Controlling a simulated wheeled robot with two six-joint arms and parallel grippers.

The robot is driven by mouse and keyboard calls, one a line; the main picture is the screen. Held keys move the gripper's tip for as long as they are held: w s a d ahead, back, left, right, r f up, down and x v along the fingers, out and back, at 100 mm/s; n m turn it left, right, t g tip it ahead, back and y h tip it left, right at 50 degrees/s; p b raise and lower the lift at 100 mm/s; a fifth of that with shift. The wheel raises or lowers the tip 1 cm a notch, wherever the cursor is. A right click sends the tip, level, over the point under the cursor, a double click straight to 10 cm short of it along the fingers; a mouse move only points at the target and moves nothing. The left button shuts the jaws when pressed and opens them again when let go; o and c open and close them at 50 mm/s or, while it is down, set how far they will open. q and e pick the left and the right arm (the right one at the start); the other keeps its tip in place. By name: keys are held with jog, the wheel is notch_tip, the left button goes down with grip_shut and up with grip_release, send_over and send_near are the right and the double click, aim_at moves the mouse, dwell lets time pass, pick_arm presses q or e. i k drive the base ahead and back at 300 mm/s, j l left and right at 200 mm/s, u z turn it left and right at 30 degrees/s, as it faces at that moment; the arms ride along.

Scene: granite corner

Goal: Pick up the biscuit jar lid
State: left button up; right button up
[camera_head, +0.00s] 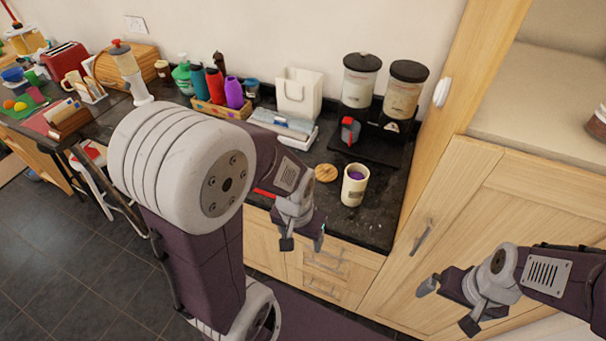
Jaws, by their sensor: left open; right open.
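A round, light wooden lid (326,173), which looks like the biscuit jar lid, lies flat on the dark granite counter. My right gripper (448,305) is open and empty at the lower right, in front of the cabinet doors, well away from the lid.
A black stand (365,143) with two dark-lidded canisters is behind the jar. A white holder (299,93) and a wooden crate of bottles (222,109) stand further left. A tall wooden cabinet (460,200) closes off the right. Bare counter lies around the lid.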

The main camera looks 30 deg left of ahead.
aim_at(324, 172)
jog(key=u, duration=0.75)
jog(key=i+j, duration=0.2)
jog(key=j, duration=0.15)
jog(key=i+j, duration=0.15)
jog(key=j, duration=0.2)
jog(key=i+j, duration=0.2)
jog(key=j, duration=0.15)
jog(key=i+j, duration=0.15)
jog(key=j, duration=0.2)
jog(key=i+j, duration=0.2)
jog(key=j, duration=0.15)
jog(key=z, duration=0.05)
